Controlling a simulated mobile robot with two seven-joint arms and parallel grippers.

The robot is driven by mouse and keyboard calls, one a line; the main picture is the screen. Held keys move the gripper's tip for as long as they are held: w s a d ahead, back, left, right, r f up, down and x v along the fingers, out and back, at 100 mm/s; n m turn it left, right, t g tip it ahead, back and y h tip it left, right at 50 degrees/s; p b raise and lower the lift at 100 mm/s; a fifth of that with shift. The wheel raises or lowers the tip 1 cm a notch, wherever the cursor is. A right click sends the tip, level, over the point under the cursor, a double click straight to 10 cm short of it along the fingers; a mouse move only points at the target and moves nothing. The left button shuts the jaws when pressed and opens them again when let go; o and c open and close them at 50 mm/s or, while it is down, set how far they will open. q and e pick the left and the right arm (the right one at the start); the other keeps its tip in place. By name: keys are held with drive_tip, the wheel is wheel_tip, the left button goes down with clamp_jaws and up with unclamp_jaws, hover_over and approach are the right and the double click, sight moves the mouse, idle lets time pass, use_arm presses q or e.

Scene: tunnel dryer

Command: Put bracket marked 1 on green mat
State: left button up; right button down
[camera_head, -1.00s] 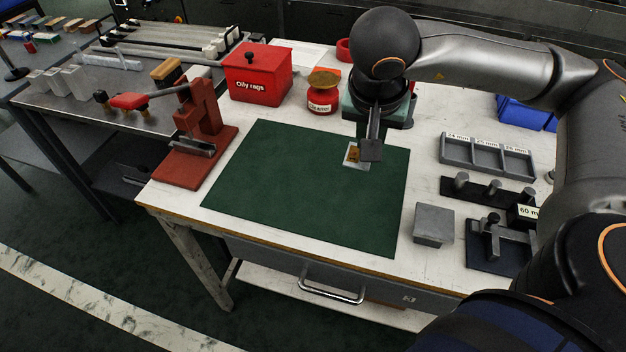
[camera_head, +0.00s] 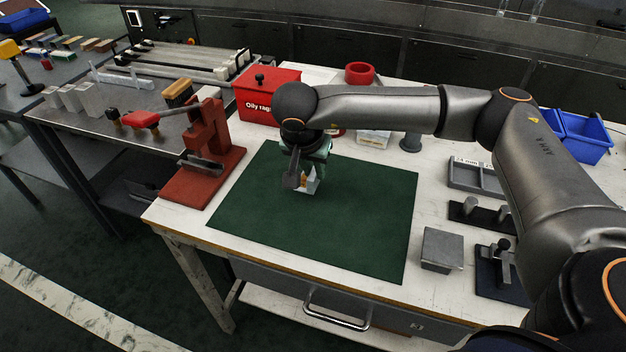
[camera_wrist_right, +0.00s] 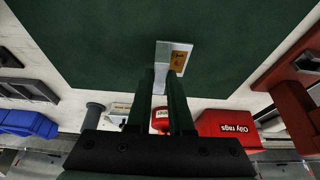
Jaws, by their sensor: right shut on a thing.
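The bracket (camera_head: 310,185) is a small light-metal angled piece with an orange-brown label; I cannot read the number on it. It also shows in the right wrist view (camera_wrist_right: 176,52), at the fingertips. My right gripper (camera_head: 297,181) is shut on it, pointing down over the upper middle of the green mat (camera_head: 340,235). In the right wrist view, the two dark fingers (camera_wrist_right: 164,78) come together at the bracket's near part. I cannot tell whether the bracket touches the mat or hangs just above it. My left gripper is not in view.
A red press (camera_head: 207,145) stands at the mat's left edge. A red oily rags bin (camera_head: 262,98) is behind the mat. A grey block (camera_head: 442,250) and a dark fixture (camera_head: 498,272) stand to its right. The rest of the mat is clear.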

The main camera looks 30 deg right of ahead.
sight(311, 176)
drive_tip(key=shift+w+f, duration=0.1)
drive_tip(key=shift+f, duration=1.55)
drive_tip(key=shift+f, duration=0.1)
drive_tip(key=shift+f+b, duration=0.15)
drive_tip(key=shift+b, duration=0.15)
drive_tip(key=c, duration=0.8)
unclamp_jaws()
drive_tip(key=shift+a+r+p, duration=0.15)
drive_tip(key=shift+r+p, duration=0.15)
drive_tip(key=shift+r, duration=0.3)
drive_tip(key=p+v, duration=0.1)
drive_tip(key=v, duration=1)
drive_tip(key=shift+r, duration=0.1)
